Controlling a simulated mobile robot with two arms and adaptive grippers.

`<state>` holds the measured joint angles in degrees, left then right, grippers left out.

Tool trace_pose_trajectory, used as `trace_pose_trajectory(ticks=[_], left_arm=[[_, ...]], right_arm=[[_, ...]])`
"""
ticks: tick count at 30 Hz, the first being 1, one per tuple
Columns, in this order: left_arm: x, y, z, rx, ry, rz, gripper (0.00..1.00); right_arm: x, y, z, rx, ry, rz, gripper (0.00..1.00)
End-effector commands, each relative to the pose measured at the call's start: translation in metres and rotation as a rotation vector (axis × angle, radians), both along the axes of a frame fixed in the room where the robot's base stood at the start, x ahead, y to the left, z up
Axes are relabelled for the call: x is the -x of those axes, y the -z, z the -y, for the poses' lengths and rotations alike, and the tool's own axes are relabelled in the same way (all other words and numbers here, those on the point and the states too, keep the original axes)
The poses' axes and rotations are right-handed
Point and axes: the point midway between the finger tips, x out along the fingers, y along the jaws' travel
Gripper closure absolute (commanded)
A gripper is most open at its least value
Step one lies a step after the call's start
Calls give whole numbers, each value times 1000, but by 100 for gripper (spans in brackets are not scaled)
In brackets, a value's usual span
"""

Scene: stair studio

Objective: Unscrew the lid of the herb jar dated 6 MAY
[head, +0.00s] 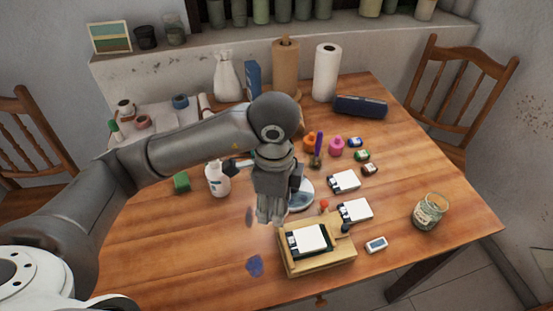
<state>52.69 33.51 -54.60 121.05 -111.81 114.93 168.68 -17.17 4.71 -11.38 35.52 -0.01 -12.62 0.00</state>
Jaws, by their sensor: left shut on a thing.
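A clear glass jar (430,212) with a pale label stands upright near the right edge of the wooden table. Its top looks like an open glass rim. The label is too small to read, so I cannot tell its date. My left gripper (269,213) points down over the middle of the table, well to the left of the jar and apart from it. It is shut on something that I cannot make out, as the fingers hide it. My right gripper is not in view.
A wooden block (318,262) with a black-and-white item stands in front of my left gripper. White-and-dark cards (344,181), small paint pots (336,147) and a small white item (376,244) lie between gripper and jar. A white bottle (217,180) stands left. The front-left table is mostly clear.

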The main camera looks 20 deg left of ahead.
Motion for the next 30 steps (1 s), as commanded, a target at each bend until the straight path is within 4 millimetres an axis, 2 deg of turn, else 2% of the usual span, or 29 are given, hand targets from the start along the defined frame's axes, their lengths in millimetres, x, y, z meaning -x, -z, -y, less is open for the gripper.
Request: trace_pose_trajectory(ticks=[5, 16, 19, 24, 30], left_arm=[[-4, 3, -5, -1, -71, -3, 80], [-51, 39, -76, -4, -77, -5, 80], [-60, 60, -89, -3, -74, -6, 80], [-72, 83, -104, -2, -70, -2, 80], [-78, 96, -112, -2, -70, -3, 80]], right_arm=[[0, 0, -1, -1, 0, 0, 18], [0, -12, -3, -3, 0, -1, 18], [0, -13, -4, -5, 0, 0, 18], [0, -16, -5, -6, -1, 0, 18], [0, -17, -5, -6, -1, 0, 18]])
